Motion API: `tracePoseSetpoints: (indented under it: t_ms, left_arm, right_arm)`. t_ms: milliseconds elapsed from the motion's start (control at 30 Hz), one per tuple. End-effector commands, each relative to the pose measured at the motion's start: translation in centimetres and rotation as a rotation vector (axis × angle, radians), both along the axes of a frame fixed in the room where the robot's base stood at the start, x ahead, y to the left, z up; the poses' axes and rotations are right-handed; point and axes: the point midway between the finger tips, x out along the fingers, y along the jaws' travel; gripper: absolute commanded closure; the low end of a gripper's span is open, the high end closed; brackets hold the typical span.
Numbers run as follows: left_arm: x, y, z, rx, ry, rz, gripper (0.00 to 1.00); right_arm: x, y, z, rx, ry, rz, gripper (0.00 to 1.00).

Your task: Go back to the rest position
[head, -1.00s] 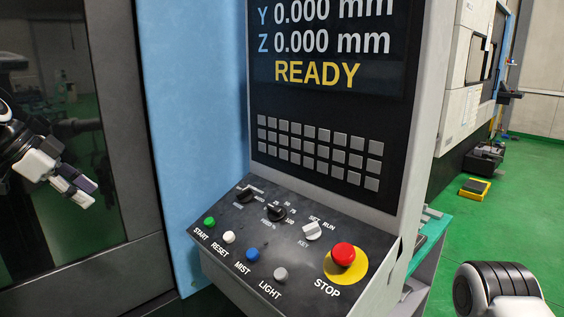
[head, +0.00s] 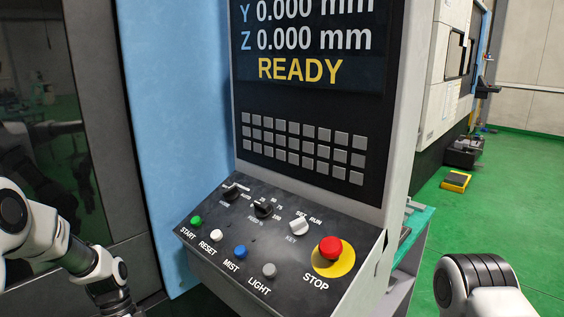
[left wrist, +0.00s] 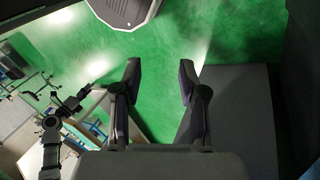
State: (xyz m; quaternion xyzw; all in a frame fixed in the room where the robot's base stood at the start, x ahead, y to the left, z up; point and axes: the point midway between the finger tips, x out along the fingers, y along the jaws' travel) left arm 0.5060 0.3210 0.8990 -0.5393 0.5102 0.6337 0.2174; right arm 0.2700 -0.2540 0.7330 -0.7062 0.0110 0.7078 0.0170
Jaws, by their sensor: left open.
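My left arm (head: 60,240) comes in from the left edge of the head view, with its far end at the bottom left. The gripper itself is out of the head view. In the left wrist view my left gripper (left wrist: 160,85) is open and empty, its two fingers apart above green floor. Part of my right arm (head: 480,288) shows at the bottom right of the head view; the right gripper is not visible.
The sloped control panel (head: 225,257) has several buttons and knobs and a red stop button (head: 330,248). The screen (head: 300,70) above it reads READY. A dark glazed door (head: 50,130) stands on the left. A yellow-topped block (head: 455,181) lies on open green floor (head: 520,190) at right.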

Motion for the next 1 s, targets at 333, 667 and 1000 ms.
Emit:
tracePoseSetpoints:
  t_ms: [333,667,1000]
  left_arm:
    - [-25.5,-6.7,-17.0,0.388,0.233,0.318,0.58]
    - [-23.8,-6.9,-16.5,0.438,-0.132,1.09,0.58]
    - [-23.6,-6.9,-16.5,0.44,-0.128,1.132,0.58]
  right_arm:
    - [0.0,0.0,0.0,0.0,0.0,0.0,0.6]
    - [0.0,0.0,0.0,0.0,0.0,0.0,0.6]
    - [0.0,0.0,0.0,0.0,0.0,0.0,0.6]
